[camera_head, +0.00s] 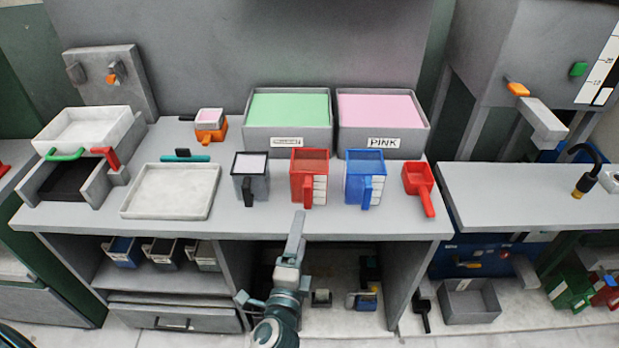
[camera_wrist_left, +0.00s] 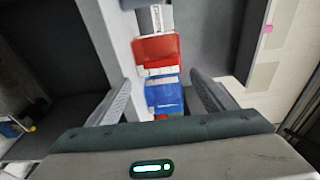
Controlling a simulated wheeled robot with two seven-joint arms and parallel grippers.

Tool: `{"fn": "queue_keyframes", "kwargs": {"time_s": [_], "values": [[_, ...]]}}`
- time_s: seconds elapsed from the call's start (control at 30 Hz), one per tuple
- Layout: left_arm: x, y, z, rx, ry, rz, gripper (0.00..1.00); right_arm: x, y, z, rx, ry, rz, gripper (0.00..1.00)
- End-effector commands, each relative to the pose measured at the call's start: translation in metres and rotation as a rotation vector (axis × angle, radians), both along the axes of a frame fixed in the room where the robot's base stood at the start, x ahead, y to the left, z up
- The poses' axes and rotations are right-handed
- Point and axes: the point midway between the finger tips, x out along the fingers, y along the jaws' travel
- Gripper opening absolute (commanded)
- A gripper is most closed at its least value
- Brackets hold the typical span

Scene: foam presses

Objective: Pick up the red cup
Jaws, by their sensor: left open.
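The red cup (camera_head: 309,177) is a square red container with a front handle and white scale marks. It stands upright near the front edge of the grey bench (camera_head: 230,212), between a dark grey cup (camera_head: 251,178) and a blue cup (camera_head: 365,178). My left gripper (camera_head: 296,225) is in front of and below the red cup, apart from it. In the left wrist view the fingers (camera_wrist_left: 160,78) are spread and empty, with the red cup (camera_wrist_left: 157,48) ahead and the blue cup (camera_wrist_left: 163,94) beside it. My right gripper is not in view.
Behind the cups stand a green-filled bin (camera_head: 288,110) and a pink-filled bin (camera_head: 383,110). A small red scoop (camera_head: 418,178) lies right of the blue cup. A white tray (camera_head: 170,191) is at left. The bench edge and open shelf lie near my left arm.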

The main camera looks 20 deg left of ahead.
Motion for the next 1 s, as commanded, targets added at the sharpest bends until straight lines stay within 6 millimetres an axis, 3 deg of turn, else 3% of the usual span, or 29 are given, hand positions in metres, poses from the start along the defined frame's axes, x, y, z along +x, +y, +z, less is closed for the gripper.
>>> {"fn": "queue_keyframes", "kwargs": {"time_s": [0.2, 0.4, 1.0], "values": [[0.041, 0.005, 0.003, 0.001, 0.0, 0.0, 0.76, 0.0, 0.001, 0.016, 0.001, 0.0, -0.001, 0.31], [0.064, 0.009, 0.001, 0.0, 0.0, 0.0, 0.76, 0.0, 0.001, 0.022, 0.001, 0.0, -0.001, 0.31], [0.079, 0.012, 0.003, 0.001, 0.0, 0.0, 0.76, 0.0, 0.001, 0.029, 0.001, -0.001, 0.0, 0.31]]}}
